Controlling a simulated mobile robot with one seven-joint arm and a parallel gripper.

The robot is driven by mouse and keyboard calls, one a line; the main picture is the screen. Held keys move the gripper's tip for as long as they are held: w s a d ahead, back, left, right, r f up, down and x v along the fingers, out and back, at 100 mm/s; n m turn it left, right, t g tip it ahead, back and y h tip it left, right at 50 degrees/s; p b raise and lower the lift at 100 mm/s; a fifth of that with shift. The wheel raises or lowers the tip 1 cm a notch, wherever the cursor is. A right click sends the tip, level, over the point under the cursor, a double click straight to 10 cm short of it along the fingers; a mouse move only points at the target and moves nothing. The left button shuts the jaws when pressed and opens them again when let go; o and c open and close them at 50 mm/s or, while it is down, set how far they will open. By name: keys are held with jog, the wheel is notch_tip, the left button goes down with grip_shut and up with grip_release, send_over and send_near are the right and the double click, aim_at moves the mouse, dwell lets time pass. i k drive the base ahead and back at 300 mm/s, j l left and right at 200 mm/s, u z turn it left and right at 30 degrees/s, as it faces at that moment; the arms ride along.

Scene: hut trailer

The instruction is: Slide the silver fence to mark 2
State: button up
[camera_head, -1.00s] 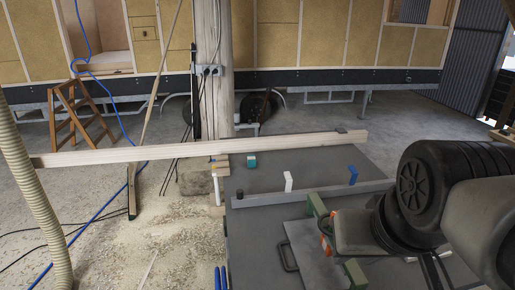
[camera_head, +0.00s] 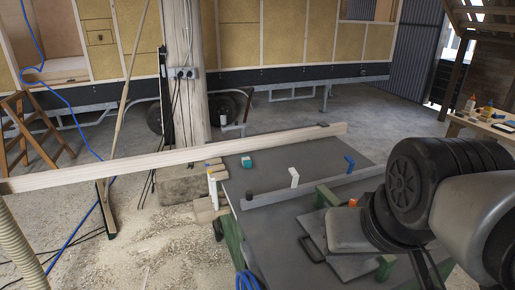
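The silver fence (camera_head: 325,187) is a long, low grey metal bar lying across the dark work table. A small black knob (camera_head: 249,196) stands at its left end. A white upright block (camera_head: 294,178) and a blue upright piece (camera_head: 349,164) stand along it. A small teal block (camera_head: 246,162) lies farther back on the left. I cannot read any numbered mark. My gripper (camera_head: 347,232) is at the right, on the near side of the fence and apparently apart from it. Its fingers are not distinguishable, so its opening cannot be told.
A long pale beam (camera_head: 175,159) crosses behind the fence, above the table's back edge. The dark table top (camera_head: 268,230) is bare near the fence's left part.

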aim_at(250, 202)
jog(key=j+z, duration=0.5)
jog(key=j, duration=0.6)
jog(key=j+z, duration=0.25)
jog(key=j, duration=0.25)
jog(key=j+z, duration=0.25)
jog(key=j, duration=0.3)
jog(key=i+j+z, duration=0.1)
jog(key=j+z, duration=0.15)
jog(key=j, duration=0.25)
jog(key=j+z, duration=0.25)
jog(key=j, duration=0.3)
jog(key=i+j+z, duration=0.1)
jog(key=j, duration=0.25)
jog(key=i+j+z, duration=0.1)
jog(key=j, duration=0.25)
jog(key=i+j+z, duration=0.1)
jog(key=j, duration=0.3)
jog(key=i+j+z, duration=0.1)
jog(key=i+j, duration=0.15)
jog(key=j, duration=0.15)
